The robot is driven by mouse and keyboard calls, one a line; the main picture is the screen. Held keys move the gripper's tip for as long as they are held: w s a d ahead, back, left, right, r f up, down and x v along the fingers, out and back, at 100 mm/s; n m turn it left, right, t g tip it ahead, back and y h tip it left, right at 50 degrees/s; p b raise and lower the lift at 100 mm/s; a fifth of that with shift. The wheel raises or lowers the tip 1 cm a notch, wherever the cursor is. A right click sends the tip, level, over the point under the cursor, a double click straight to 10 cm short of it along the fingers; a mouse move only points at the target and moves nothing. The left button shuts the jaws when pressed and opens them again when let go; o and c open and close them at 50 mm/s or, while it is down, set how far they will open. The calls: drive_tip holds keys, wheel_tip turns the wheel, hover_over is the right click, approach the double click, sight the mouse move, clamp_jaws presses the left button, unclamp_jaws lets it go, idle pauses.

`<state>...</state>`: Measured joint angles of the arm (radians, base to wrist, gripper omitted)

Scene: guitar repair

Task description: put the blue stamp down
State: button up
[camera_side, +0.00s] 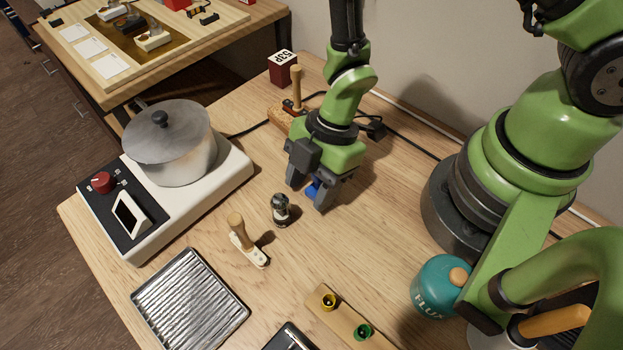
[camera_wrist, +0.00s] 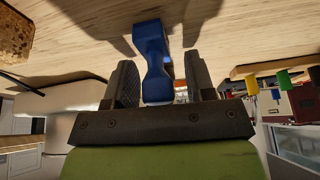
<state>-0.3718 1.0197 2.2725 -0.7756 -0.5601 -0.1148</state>
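The blue stamp (camera_side: 313,188) is between the two fingers of my gripper (camera_side: 308,194), low over the wooden table. In the wrist view the blue stamp (camera_wrist: 153,55) has its wide end toward the table and its narrower part toward my palm. My gripper (camera_wrist: 163,85) is open, with a finger on each side of the stamp and gaps showing beside it. The stamp's wide end appears at the table surface; exact contact is hard to tell. In the side view the fingers hide much of it.
A small dark-topped jar (camera_side: 281,210) and a wooden-handled tool (camera_side: 237,228) stand near my gripper. A hot plate (camera_side: 130,235) with a pot (camera_side: 170,145) is left. A wooden rack (camera_side: 345,318) with yellow and green pieces, a teal flux bottle (camera_side: 438,287) and a metal tray (camera_side: 190,300) are nearer.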

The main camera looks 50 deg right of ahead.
drive_tip(key=shift+r, duration=0.1)
drive_tip(key=v, duration=1.2)
drive_tip(key=shift+r, duration=0.1)
drive_tip(key=w+d+r+m+t+h, duration=0.55)
drive_tip(key=d+r+m+t, duration=0.3)
drive_tip(key=r+m, duration=0.35)
drive_tip(key=s+r+m+y, duration=0.1)
drive_tip(key=s+r+m, duration=0.2)
drive_tip(key=s, duration=0.3)
drive_tip(key=s+a+r+m+g+y, duration=0.1)
drive_tip(key=s+r+m+y, duration=0.1)
drive_tip(key=s+r+m, duration=0.2)
drive_tip(key=shift+s+m, duration=1.15)
drive_tip(key=shift+m, duration=0.05)
